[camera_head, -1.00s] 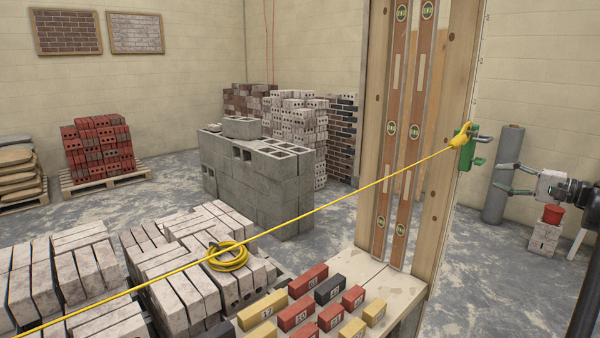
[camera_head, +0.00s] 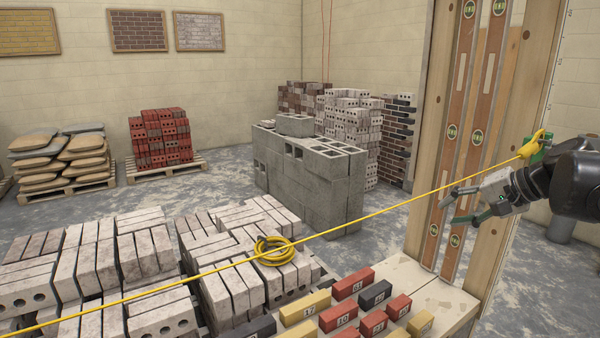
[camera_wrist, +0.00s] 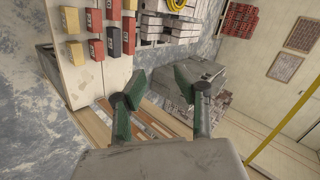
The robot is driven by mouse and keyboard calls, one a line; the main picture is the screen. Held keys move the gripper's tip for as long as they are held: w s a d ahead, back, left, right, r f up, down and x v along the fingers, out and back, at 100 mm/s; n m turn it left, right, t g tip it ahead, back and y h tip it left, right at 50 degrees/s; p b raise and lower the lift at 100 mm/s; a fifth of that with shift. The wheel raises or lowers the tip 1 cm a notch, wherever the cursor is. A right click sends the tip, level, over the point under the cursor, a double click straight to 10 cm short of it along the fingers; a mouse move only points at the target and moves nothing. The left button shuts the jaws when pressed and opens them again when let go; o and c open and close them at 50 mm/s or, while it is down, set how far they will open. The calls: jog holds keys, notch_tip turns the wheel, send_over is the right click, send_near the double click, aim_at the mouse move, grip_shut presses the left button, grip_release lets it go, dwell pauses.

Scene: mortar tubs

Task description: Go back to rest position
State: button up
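My gripper (camera_head: 448,208) is at the right of the head view, in front of the wooden post (camera_head: 433,130) with the two spirit levels (camera_head: 468,130). Its two fingers point left and stand apart, with nothing between them. In the wrist view my gripper (camera_wrist: 168,88) also shows its green-tipped fingers spread and empty. The wrist view looks past them toward the grey block wall (camera_wrist: 205,72) and the shelf of numbered bricks.
A taut yellow line (camera_head: 400,213) runs from the post across the scene, close to my gripper. Numbered bricks (camera_head: 345,312) lie on the light shelf (camera_head: 440,300) below. Pale brick stacks (camera_head: 150,260) with a yellow coil (camera_head: 272,250) fill the front left. Grey blocks (camera_head: 320,180) stand behind.

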jog(key=s+a+f+n+h, duration=0.2)
jog(key=s+a+f, duration=0.2)
jog(key=s, duration=0.4)
jog(key=s+a+f+n+h, duration=0.2)
jog(key=s+a+f+n, duration=0.1)
jog(key=s+a, duration=0.3)
jog(key=s+a+f+n+h, duration=0.2)
jog(key=s+a+f, duration=0.2)
jog(key=s, duration=0.5)
jog(key=shift+s+a+f+n+g, duration=0.3)
jog(key=shift+s+a+f+g, duration=0.1)
